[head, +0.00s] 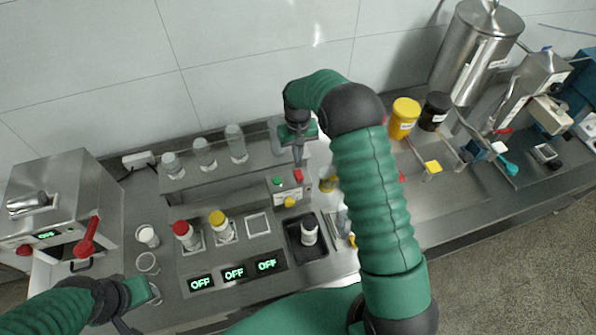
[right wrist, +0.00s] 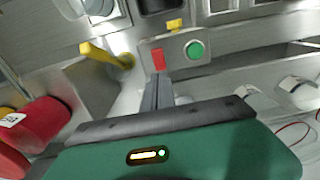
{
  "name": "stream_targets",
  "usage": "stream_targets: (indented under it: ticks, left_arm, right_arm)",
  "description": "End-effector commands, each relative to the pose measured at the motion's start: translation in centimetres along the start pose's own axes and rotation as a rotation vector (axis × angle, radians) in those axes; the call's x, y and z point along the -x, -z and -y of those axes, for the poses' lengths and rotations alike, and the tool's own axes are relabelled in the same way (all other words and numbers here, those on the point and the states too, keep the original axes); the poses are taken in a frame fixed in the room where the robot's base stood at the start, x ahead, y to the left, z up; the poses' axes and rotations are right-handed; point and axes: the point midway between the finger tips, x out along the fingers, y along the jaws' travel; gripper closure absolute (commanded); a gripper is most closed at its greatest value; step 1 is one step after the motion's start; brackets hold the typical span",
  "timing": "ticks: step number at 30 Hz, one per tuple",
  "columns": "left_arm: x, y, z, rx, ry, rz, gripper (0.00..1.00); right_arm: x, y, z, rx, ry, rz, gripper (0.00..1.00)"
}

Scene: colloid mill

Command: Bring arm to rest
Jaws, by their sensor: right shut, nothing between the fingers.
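My right arm reaches up and over the bench, with its gripper (head: 299,158) pointing down above the back of a small control box (head: 275,197). In the right wrist view the narrow fingers (right wrist: 157,92) are together and empty. Their tips are close to the red switch (right wrist: 158,59), beside the green button (right wrist: 194,49); I cannot tell whether they touch it. A yellow knob (head: 290,202) sits on the box front. My left gripper (head: 138,303) is low at the left, partly cut off, and its fingers are unclear.
A steel machine with a red lever (head: 87,238) stands at the left. Red-capped (head: 181,228) and yellow-capped (head: 216,218) bottles stand near several OFF displays (head: 234,273). Yellow (head: 404,118) and black (head: 435,111) jars and a steel tank (head: 475,50) are at the right.

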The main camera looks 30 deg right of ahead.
Motion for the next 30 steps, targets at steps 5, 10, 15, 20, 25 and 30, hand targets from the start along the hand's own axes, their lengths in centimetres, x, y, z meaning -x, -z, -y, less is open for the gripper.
stream_targets:
  ticks: [5,10,15,20,25,30]
  left_arm:
    - [0.1,0.0,0.0,0.0,0.0,0.0,0.64]
    - [0.1,0.0,0.0,0.0,0.0,0.0,0.64]
    - [-0.8,-0.2,0.0,0.0,0.0,0.0,0.64]
    - [-5.8,-1.4,0.0,0.0,0.0,0.0,0.64]
    - [-11.6,-2.8,0.0,0.0,0.0,0.001,0.64]
    - [-14.2,-3.4,0.0,0.0,0.0,0.0,0.64]
  right_arm:
    - [0.2,0.0,0.0,0.0,0.0,0.0,1.0]
    - [0.2,0.0,0.0,0.0,0.0,0.0,1.0]
    - [-0.1,-0.5,0.5,0.009,0.0,-0.01,1.0]
    - [-1.3,-5.4,3.4,0.074,0.002,-0.07,1.0]
    - [-3.6,-15.1,6.2,0.168,0.013,-0.166,1.0]
    - [-5.8,-22.2,6.7,0.225,0.025,-0.223,1.0]
